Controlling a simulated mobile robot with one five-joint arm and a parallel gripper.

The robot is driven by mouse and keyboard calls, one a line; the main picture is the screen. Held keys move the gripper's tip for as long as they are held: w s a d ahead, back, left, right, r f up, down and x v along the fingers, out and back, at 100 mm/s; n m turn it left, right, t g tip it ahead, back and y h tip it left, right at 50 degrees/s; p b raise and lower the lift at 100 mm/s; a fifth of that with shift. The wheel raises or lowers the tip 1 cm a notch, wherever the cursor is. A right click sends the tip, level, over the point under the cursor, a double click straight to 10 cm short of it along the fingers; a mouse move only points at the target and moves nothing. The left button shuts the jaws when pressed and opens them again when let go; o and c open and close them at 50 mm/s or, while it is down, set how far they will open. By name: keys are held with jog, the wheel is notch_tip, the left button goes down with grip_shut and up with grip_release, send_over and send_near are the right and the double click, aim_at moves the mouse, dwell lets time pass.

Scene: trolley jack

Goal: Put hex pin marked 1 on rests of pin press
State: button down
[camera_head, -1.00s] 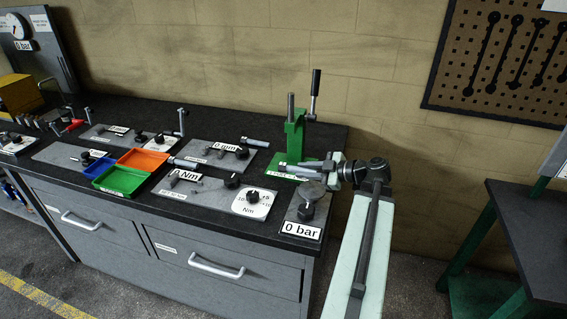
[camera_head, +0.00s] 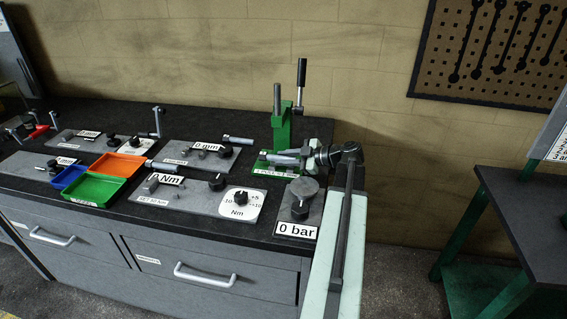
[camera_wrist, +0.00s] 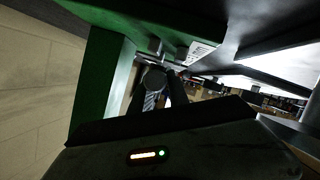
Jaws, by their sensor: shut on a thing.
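The green pin press (camera_head: 282,132) stands at the back right of the bench, with an upright grey post and a black-handled lever on top. My gripper (camera_head: 274,158) is low in front of its column, just above its green base. In the wrist view my gripper (camera_wrist: 157,82) is shut on a grey pin (camera_wrist: 154,77), whose round end shows between the dark fingers. The press's green frame (camera_wrist: 92,85) is close beside it on the left and above. The pin's mark cannot be read. The rests are not clear, and whether the pin touches them cannot be told.
In front of the press are a plate with a knob and a "0 bar" label (camera_head: 296,231) and a torque plate marked Nm (camera_head: 240,205). Green (camera_head: 97,190), orange (camera_head: 120,165) and blue trays lie left. A dark table (camera_head: 525,205) stands right, across a floor gap.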

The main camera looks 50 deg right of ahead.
jog(key=shift+f+b, duration=0.4)
jog(key=shift+b, duration=0.15)
jog(key=shift+f, duration=0.1)
jog(key=c, duration=1.3)
grip_release()
jog(key=shift+o, duration=0.2)
jog(key=shift+s+r+p, duration=0.25)
jog(key=shift+r+p, duration=0.7)
jog(key=shift+r, duration=0.1)
jog(key=p+v, duration=0.3)
jog(key=v, duration=0.8)
jog(key=shift+s+f, duration=0.3)
jog(key=shift+s, duration=0.05)
jog(key=shift+w, duration=0.1)
